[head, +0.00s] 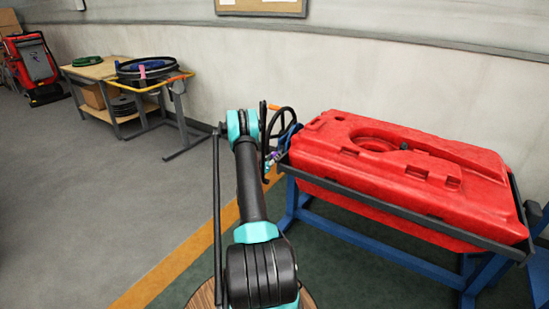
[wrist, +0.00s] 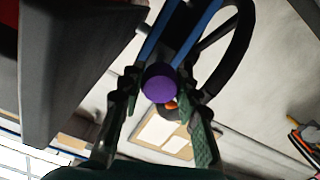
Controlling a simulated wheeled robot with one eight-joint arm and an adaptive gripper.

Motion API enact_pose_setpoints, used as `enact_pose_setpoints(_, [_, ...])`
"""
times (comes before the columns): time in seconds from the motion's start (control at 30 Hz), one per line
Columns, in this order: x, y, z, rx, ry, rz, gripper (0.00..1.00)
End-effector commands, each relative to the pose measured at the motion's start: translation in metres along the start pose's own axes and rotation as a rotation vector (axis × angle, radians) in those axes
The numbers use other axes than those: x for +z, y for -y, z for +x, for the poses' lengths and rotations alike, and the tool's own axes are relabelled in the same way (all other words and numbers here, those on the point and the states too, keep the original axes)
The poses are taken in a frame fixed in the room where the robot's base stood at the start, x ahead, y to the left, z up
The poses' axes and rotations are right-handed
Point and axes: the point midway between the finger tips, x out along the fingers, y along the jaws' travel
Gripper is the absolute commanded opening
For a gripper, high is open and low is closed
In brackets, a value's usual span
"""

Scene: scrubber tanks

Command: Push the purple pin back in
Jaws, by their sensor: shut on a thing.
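The purple pin (wrist: 158,83) shows in the wrist view as a round purple knob, end-on, between my gripper's fingertips. My gripper (wrist: 159,88) has one finger on each side of the knob and is shut on it. How deep the pin's shaft sits behind the knob is hidden.
A red tank (head: 440,165) lies in a tilting frame on a blue stand (head: 370,237). A black handwheel (head: 291,118) is close to my gripper. A table (head: 95,70) with coils stands back left. The grey floor at left is clear.

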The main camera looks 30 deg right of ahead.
Motion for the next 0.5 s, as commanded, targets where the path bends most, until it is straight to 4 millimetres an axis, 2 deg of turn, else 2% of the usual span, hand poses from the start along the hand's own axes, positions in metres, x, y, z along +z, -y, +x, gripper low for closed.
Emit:
enact_pose_setpoints(0.1, [0.0,0.0,0.0,0.0,0.0,0.0,0.0])
enact_pose_setpoints(0.33, [0.0,0.0,0.002,0.0,0.0,0.0,0.0])
enact_pose_setpoints(0.5, [0.001,-0.001,0.024,0.003,0.001,0.0,0.0])
